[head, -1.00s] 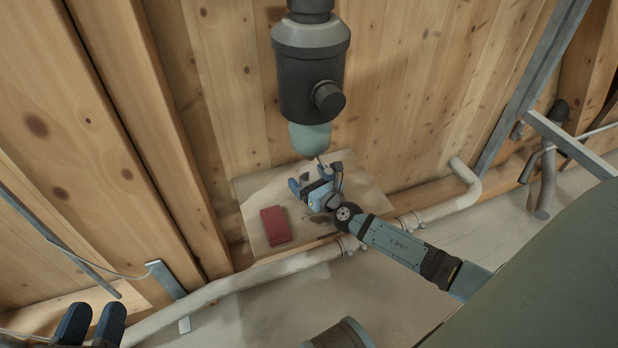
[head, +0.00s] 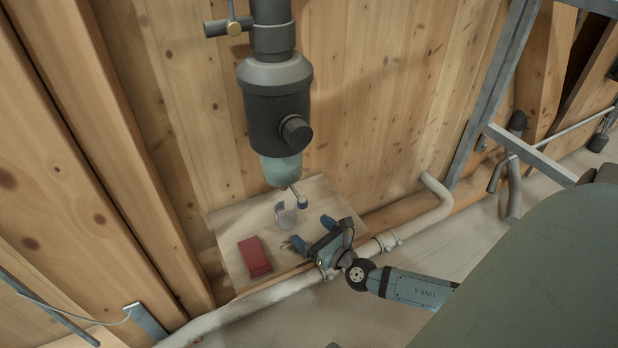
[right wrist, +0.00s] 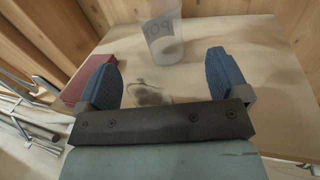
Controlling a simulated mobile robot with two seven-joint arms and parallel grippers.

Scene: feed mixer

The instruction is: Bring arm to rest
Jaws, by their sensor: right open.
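My right gripper (head: 312,234) is open and empty over the front edge of the wooden board (head: 232,224). In the right wrist view its two blue fingers (right wrist: 164,78) stand wide apart with nothing between them. A clear cup (head: 285,217) with dark marking stands upright on the board, just beyond the fingertips and apart from them. The cup also shows in the right wrist view (right wrist: 160,30), with a little dark stuff low in it. The dark dispenser (head: 274,92) with a greenish lower end (head: 280,170) hangs above the cup. My left gripper is out of view.
A red box (head: 254,257) lies on the board, left of my right gripper. A pale pipe (head: 408,232) runs along the board's front. A wooden wall (head: 390,80) stands behind. A metal frame (head: 495,95) is at the right.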

